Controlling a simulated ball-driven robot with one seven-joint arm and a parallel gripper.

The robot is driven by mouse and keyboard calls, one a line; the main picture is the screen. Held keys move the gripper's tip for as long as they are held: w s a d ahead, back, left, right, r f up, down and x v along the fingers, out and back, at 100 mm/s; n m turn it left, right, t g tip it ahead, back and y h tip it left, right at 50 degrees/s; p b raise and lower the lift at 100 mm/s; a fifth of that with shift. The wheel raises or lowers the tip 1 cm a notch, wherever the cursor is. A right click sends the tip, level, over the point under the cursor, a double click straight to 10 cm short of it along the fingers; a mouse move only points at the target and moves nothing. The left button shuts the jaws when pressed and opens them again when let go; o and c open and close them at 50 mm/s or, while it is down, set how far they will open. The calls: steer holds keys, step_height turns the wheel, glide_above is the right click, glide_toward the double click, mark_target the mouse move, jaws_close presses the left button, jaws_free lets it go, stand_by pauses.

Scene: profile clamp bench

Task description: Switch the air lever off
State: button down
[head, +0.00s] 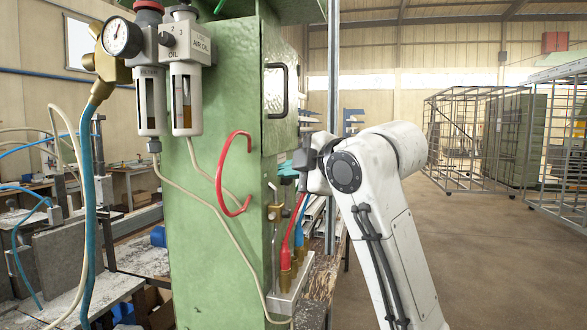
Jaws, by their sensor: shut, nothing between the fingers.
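My arm (385,200) reaches in from the lower right, and its dark gripper (303,160) is at the right side of the green machine cabinet (222,150). The gripper is shut and seems empty; its fingertips are small and partly hidden. Just left of and below it is a teal handle-like part (286,170), overlapping it in the picture; I cannot tell whether they touch. A brass valve fitting (274,213) sits below, on the cabinet's edge. I cannot tell which of these parts is the air lever or how it is set.
A pressure gauge (122,38) and two filter bowls (187,98) hang at the cabinet's upper left. A red curved handle (220,172) sticks out from its front. Red and blue hoses run into a manifold block (290,295). Open floor (500,260) lies to the right, with wire cages behind.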

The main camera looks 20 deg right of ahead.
mark_target(287, 196)
steer(key=shift+w+d+f, duration=0.3)
steer(key=shift+w+d, duration=0.05)
steer(key=shift+w, duration=0.2)
steer(key=shift+w+d+f, duration=0.25)
steer(key=shift+w+d, duration=0.1)
steer(key=shift+w, duration=0.2)
steer(key=shift+r+p, duration=0.1)
steer(key=shift+p, duration=0.25)
